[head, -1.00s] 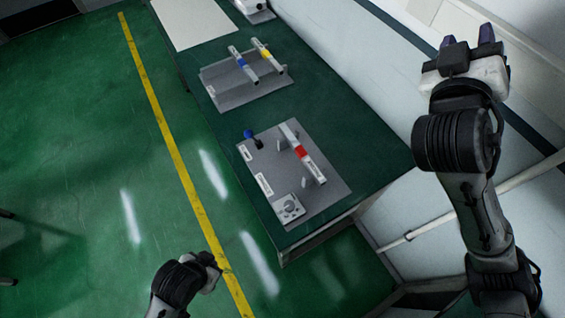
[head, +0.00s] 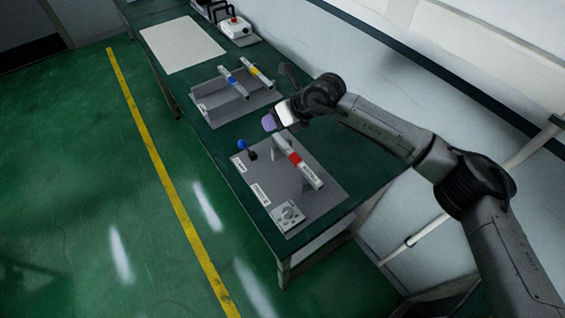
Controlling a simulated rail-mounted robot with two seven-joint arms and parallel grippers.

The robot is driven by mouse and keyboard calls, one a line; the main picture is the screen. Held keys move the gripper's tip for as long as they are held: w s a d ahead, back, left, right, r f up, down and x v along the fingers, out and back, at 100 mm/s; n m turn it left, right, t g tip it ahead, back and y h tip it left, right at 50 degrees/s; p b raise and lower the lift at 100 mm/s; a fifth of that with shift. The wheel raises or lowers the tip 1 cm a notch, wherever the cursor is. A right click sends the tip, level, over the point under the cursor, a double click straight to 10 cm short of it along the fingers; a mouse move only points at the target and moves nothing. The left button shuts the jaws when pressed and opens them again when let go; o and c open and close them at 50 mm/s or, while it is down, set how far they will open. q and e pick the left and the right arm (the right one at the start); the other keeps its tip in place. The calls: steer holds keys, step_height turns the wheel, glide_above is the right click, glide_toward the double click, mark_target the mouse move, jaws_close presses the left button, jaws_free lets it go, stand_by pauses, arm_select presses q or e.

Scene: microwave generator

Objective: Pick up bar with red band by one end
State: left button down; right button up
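The bar with the red band (head: 304,170) lies across supports on a grey plate (head: 322,201) on the green table. It is pale, with the red band (head: 294,158) near its middle and dark lettering toward its near end. My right gripper (head: 268,123) hangs above the table near the far end of the bar, with its arm coming in from the right. It appears apart from the bar. Its fingers are seen nearly edge-on and small, so I cannot tell their opening. My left gripper is out of view.
A blue-knobbed lever (head: 243,145) stands on the grey plate, left of the bar. Behind is a grey tray (head: 215,105) with a blue-banded bar (head: 233,83) and a yellow-banded bar (head: 258,74).

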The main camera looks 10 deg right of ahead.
steer(key=s+d+f+g+h, duration=0.2)
steer(key=d+f+h, duration=0.1)
steer(key=d+h, duration=0.15)
steer(key=m+g+h, duration=0.1)
steer(key=g+h, duration=0.2)
glide_toward(310, 173)
step_height(310, 173, down, 9)
steer(key=shift+f+p, duration=0.2)
steer(key=shift+p, duration=0.2)
steer(key=shift+c, duration=0.2)
jaws_close()
